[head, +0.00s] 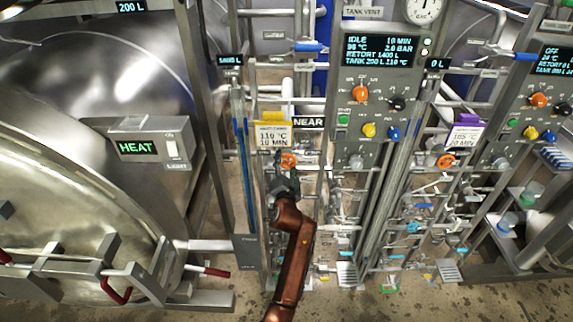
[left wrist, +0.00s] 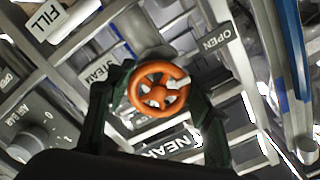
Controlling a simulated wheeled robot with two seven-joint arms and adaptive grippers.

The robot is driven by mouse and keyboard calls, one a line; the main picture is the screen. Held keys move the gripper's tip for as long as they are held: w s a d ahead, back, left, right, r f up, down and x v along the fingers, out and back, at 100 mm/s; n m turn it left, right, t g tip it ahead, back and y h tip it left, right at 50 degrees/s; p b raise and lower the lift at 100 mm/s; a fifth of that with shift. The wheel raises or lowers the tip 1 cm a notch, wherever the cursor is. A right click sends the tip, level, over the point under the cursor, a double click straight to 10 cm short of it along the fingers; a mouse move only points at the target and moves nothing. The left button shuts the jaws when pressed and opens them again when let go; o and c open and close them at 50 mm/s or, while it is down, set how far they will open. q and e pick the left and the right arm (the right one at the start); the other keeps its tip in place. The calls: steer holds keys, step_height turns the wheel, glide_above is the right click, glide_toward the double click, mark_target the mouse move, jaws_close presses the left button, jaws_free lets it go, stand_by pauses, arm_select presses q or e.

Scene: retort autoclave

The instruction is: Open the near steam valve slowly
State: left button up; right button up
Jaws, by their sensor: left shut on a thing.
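The near steam valve has an orange handwheel (head: 289,160), below the yellow-topped card reading 110 °C 10 MIN and near the NEAR label (head: 309,122). In the left wrist view the orange handwheel (left wrist: 158,90) has a pale mark on its right side, and STEAM, OPEN and NEAR labels surround it. My left gripper (head: 287,176) is at the wheel, with its arm coming up from below. In the left wrist view the left gripper (left wrist: 155,97) has one dark finger on each side of the wheel, shut on its rim. My right gripper is not in view.
A control panel (head: 376,90) with knobs and a display reading 2.0 BAR stands right of the valve. A vertical gauge with blue edges (head: 241,170) stands close on the left. A large steel vessel (head: 80,190) fills the far left. Pipes crowd the area around the wheel.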

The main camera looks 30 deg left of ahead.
mark_target(286, 154)
arm_select(q)
steer(key=shift+f+n, duration=0.1)
steer(key=shift+n, duration=0.2)
stand_by(0.4)
steer(key=o, duration=1.2)
steer(key=shift+c, duration=0.2)
step_height(286, 154, up, 10)
steer(key=shift+s+r, duration=0.15)
steer(key=shift+r, duration=0.05)
steer(key=shift+w+f, duration=0.15)
steer(key=shift+w, duration=0.15)
steer(key=shift+s, duration=0.1)
